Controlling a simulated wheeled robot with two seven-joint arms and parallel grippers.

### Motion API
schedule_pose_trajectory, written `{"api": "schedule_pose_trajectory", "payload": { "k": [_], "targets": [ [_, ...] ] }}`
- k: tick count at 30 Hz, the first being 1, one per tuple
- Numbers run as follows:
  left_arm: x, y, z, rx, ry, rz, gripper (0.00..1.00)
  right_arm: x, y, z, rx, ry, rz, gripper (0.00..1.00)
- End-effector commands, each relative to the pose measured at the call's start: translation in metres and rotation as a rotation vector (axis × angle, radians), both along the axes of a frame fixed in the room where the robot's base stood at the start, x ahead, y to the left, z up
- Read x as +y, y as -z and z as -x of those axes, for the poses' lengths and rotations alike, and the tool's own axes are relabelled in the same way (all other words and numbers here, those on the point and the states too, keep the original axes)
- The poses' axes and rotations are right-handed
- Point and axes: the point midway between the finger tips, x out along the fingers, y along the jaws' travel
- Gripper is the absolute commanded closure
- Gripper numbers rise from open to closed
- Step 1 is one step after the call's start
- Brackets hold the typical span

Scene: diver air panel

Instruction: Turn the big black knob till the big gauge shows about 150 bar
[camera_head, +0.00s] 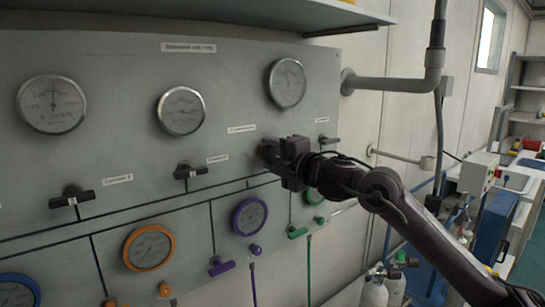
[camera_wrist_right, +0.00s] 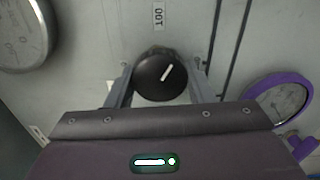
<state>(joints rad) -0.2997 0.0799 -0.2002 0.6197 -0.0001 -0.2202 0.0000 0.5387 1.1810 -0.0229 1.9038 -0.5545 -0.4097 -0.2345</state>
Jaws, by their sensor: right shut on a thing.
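The big black knob (camera_wrist_right: 158,78) shows in the right wrist view as a round cap with a white pointer line slanting to its upper right. My right gripper (camera_wrist_right: 160,80) has one finger on each side of it and is shut on it. In the head view my right gripper (camera_head: 272,152) is against the panel and mostly hides the knob. A large silver-rimmed gauge (camera_head: 287,83) is just above the gripper; its needle is too small to read surely. Two more silver-rimmed gauges (camera_head: 181,110) (camera_head: 51,104) are to the left. My left gripper is not in view.
The grey panel (camera_head: 120,75) carries black T-handles (camera_head: 190,172) left of my gripper. Below are an orange gauge (camera_head: 149,248), a purple gauge (camera_head: 249,216) and a green handle (camera_head: 297,232). A shelf (camera_head: 200,10) overhangs the panel. A pipe (camera_head: 390,84) runs at right.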

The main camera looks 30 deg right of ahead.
Motion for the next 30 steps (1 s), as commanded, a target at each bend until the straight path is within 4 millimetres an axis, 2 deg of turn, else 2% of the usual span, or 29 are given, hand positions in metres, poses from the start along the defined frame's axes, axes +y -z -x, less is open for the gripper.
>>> {"api": "schedule_pose_trajectory", "payload": {
  "k": [12,30],
  "targets": [
    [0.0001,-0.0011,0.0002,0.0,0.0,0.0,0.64,-0.0006,-0.0003,-0.0001,0.018,0.001,-0.21,0.75],
    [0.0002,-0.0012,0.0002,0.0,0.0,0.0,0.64,-0.0005,0.0002,-0.0002,0.021,0.001,-0.245,0.75]
  ]
}}
